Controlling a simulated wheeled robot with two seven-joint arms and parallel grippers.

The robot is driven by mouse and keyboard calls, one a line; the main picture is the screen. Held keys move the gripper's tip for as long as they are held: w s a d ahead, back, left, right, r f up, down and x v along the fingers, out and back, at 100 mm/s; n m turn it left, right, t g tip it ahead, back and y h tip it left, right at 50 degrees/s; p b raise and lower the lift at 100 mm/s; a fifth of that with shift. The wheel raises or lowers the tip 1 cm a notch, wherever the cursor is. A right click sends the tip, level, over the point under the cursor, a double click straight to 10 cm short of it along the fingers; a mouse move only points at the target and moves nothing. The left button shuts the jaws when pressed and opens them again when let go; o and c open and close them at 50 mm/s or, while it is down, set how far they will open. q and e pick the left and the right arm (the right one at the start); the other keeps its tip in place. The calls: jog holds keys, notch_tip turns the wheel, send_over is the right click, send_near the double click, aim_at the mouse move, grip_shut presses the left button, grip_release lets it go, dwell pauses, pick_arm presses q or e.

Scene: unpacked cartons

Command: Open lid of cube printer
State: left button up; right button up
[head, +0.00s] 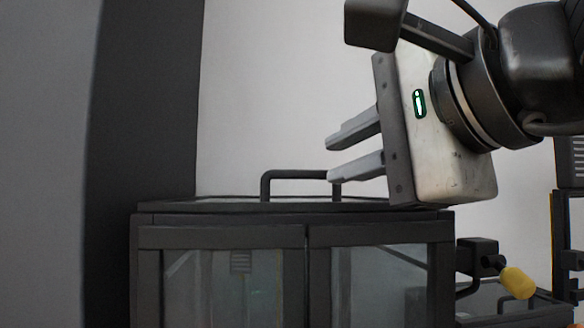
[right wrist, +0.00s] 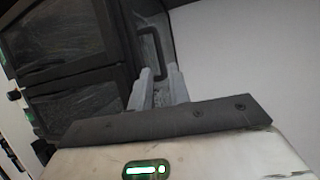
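The cube printer (head: 220,237) is a dark-framed box with glass panels, low in the middle of the head view. Its lid (head: 225,206) lies flat and closed on top. A dark bar handle (head: 290,174) stands on the lid and also shows in the right wrist view (right wrist: 163,55). My right gripper (head: 329,159) is above the lid's right part, fingers pointing left toward the handle. Its two fingers are apart with nothing between them; in the right wrist view (right wrist: 158,70) the handle lies just beyond the fingertips. Contact cannot be told. My left gripper is not in view.
A dark upright panel (head: 145,110) rises at the left, close to the printer. A yellow knob (head: 517,282) on a dark fitting sticks out right of the printer. Dark equipment (head: 570,240) stands at the far right. The space above the lid's left part is free.

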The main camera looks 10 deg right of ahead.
aim_at(305, 174)
jog(key=p+x, duration=0.1)
jog(key=x, duration=0.7)
jog(key=shift+w+a+p, duration=0.1)
jog(key=shift+w+p, duration=0.05)
jog(key=shift+p, duration=0.2)
grip_shut()
